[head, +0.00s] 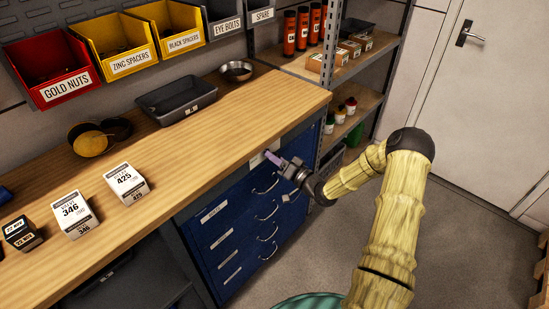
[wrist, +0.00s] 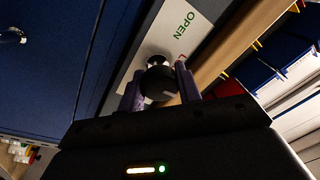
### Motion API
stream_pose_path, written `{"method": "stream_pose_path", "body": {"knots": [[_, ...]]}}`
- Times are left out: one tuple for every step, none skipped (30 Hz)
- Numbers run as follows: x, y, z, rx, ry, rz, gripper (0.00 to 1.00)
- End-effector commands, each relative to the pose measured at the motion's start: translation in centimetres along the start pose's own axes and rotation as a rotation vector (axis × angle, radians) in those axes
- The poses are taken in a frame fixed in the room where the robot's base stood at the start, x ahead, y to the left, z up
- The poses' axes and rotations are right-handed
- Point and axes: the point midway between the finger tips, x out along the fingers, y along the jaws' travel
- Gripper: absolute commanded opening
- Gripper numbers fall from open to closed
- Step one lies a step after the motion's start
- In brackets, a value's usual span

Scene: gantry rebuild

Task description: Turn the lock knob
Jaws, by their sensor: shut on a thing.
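The lock knob (wrist: 160,83) is a black round knob in the wrist view, in front of a pale plate (wrist: 152,48) with a green OPEN label (wrist: 184,25). My gripper (wrist: 159,86) has its two purple fingers on either side of the knob and is shut on it. In the head view my gripper (head: 272,158) reaches the top front of the blue drawer cabinet (head: 235,213), just below the bench edge. The knob cannot be made out there. A part of the pale plate (head: 257,160) shows beside the fingers.
The wooden bench top (head: 225,113) overhangs the cabinet. Drawer handles (head: 267,210) stick out below my gripper. A shelf rack (head: 350,75) stands to the right, with open floor in front.

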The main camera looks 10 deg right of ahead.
Motion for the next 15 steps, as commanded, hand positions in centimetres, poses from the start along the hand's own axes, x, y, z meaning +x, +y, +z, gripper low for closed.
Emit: {"method": "stream_pose_path", "body": {"knots": [[-0.13,0.09,0.34,0.015,-0.006,0.004,0.11],[-0.12,0.09,0.35,0.020,-0.006,0.004,0.11],[-0.12,0.09,0.35,0.025,-0.005,0.005,0.11],[-0.12,0.09,0.35,0.028,-0.005,0.005,0.11],[-0.12,0.09,0.35,0.031,-0.005,0.005,0.11],[-0.12,0.09,0.35,0.033,-0.005,0.005,0.11],[-0.12,0.09,0.35,0.034,-0.005,0.005,0.11],[-0.12,0.09,0.35,0.034,-0.005,0.005,0.11],[-0.12,0.09,0.35,0.035,-0.005,0.005,0.11],[-0.12,0.09,0.35,0.034,-0.005,0.005,0.11],[-0.12,0.09,0.35,0.034,-0.005,0.005,0.11],[-0.13,0.09,0.35,0.034,-0.005,0.005,0.11],[-0.13,0.09,0.35,0.034,-0.005,0.005,0.11],[-0.13,0.10,0.34,0.034,-0.005,0.005,0.11],[-0.13,0.10,0.35,0.034,-0.005,0.005,0.11]]}}
